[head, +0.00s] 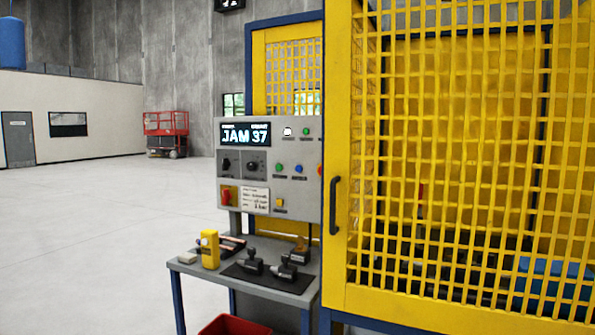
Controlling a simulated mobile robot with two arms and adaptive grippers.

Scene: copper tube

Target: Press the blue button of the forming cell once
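The forming cell's grey control panel (267,205) stands left of the yellow mesh guard. Its dark display (245,135) reads "JAM 37". A small blue button (299,169) sits on the right half of the panel. A green button (279,168) is just left of it, and an orange-red one (319,169) is at the panel's right edge, partly cut off by the guard frame. Neither of my grippers shows in the head view, and nothing visible touches the panel.
A yellow mesh door (340,270) with a black handle (335,205) stands at the right, close to the panel. A small table (190,267) with several tools stands below the panel, with a red bin (235,326) under it. Open floor (90,220) lies to the left.

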